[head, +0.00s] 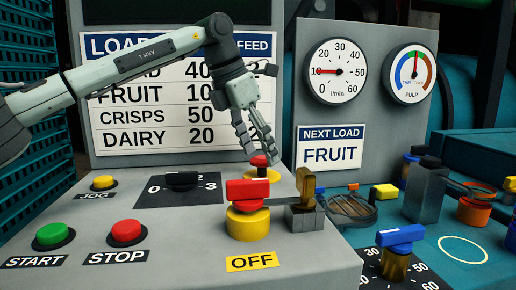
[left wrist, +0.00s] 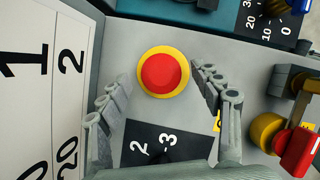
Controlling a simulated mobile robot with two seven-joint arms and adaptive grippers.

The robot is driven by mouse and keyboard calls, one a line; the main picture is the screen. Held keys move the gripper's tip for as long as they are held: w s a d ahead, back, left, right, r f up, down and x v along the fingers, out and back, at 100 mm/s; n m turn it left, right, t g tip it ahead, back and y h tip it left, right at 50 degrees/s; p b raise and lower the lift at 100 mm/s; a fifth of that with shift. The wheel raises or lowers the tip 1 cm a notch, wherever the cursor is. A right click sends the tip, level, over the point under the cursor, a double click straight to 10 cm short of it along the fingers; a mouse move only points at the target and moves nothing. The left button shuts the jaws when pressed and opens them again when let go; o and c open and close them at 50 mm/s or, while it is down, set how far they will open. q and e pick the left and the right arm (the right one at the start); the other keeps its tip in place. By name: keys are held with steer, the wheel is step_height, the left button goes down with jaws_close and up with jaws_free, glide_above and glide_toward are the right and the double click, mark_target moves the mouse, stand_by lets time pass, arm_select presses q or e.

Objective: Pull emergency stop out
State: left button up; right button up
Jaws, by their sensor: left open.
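The emergency stop is a red mushroom button (head: 259,161) on a yellow base, at the back of the grey panel below the left gripper. In the left wrist view the red button (left wrist: 162,74) shows from above, ringed in yellow. My left gripper (head: 260,146) is open and points down at the button, its fingers partly overlapping it in the head view. In the left wrist view its fingertips (left wrist: 160,80) lie on either side of the button, with gaps to it. Whether they reach down to the button's height, I cannot tell. My right gripper is not in view.
A black rotary selector (head: 182,180) sits left of the button. A red-handled yellow switch (head: 248,212) stands in front, beside a brass-and-grey latch (head: 305,200). Green START (head: 54,235) and red STOP (head: 127,232) buttons are front left. A load sign (head: 170,100) stands behind the arm.

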arm_select(q)
steer(key=v, duration=1.2)
